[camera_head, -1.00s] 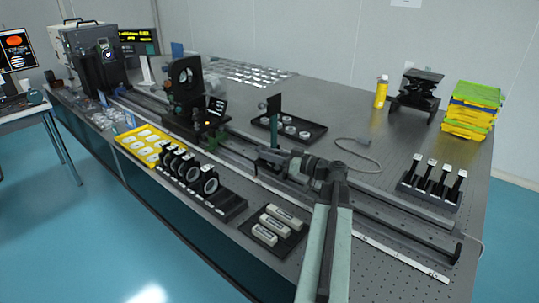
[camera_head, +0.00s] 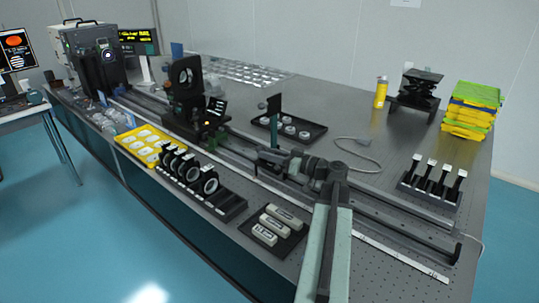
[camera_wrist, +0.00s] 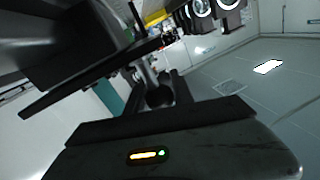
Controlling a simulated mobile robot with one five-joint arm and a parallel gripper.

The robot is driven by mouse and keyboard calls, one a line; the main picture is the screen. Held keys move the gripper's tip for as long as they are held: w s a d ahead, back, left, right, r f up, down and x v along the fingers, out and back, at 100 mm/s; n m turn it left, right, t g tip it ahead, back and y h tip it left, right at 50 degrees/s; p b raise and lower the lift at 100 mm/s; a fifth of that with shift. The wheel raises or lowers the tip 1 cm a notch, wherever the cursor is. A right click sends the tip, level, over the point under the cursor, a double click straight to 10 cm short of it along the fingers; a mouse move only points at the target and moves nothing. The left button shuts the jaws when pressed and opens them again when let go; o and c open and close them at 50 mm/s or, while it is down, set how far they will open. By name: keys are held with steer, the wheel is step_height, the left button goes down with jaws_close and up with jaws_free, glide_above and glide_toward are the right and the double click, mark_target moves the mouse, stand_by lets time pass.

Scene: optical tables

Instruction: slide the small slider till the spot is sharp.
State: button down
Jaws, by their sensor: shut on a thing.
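A small dark square plate on a post (camera_head: 274,104) stands at the rail (camera_head: 236,153), just beyond my gripper (camera_head: 264,158). My arm reaches in from the front right, and my gripper is shut low at the rail by the foot of this post. In the wrist view, my gripper (camera_wrist: 158,88) has its dark fingers around a small dark round knob (camera_wrist: 160,97). I take this knob to be part of the small slider; the slider's body is mostly hidden by my gripper. The monitor (camera_head: 15,50) at the far left shows an orange disc above a striped disc.
A larger mount with a round opening (camera_head: 186,75) stands further left on the rail. A black tray (camera_head: 290,128) and a cable (camera_head: 358,150) lie behind.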

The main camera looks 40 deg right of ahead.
steer(key=shift+w, duration=0.3)
steer(key=c, duration=1.1)
jaws_free()
steer(key=v, duration=0.8)
steer(key=shift+r, duration=0.15)
